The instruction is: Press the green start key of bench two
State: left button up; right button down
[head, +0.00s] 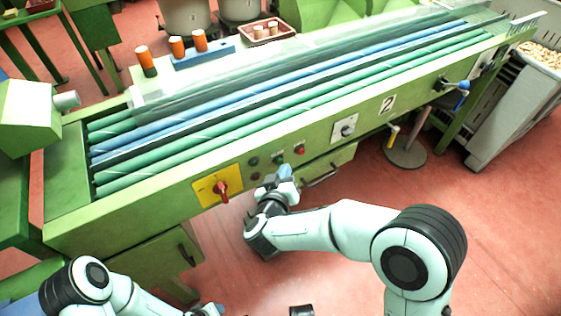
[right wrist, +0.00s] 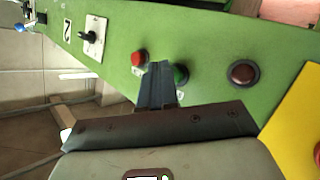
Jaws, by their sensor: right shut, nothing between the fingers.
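Bench two is a long green machine with a white "2" plate (head: 387,104) on its front. The green start key (head: 278,159) sits on that front, left of a red key (head: 299,149). My right gripper (head: 286,172) is shut and empty, just below these keys. In the right wrist view the shut fingers (right wrist: 156,86) reach up between the red key (right wrist: 138,58) and the green key (right wrist: 181,74), closer to the green one, hiding its left edge. I cannot tell whether they touch it. My left forearm shows at the bottom left; its gripper is out of frame.
A dark reddish-brown button (right wrist: 242,73) lies right of the green key. A red rotary switch (head: 221,189) on a yellow plate is further left on the bench front. A black selector knob (head: 347,130) and a blue-tipped lever (head: 461,88) are to the right.

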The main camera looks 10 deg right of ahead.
jog(key=shift+w+a+p, duration=0.15)
jog(key=shift+w+p, duration=0.15)
jog(key=shift+w, duration=0.1)
dwell(0.3)
jog(key=shift+s+d+p, duration=0.3)
jog(key=shift+s+p, duration=0.1)
jog(key=shift+s, duration=0.4)
jog(key=s, duration=0.1)
jog(key=s+d+p, duration=0.1)
jog(key=s, duration=0.2)
jog(key=shift+s+d, duration=0.35)
dwell(0.8)
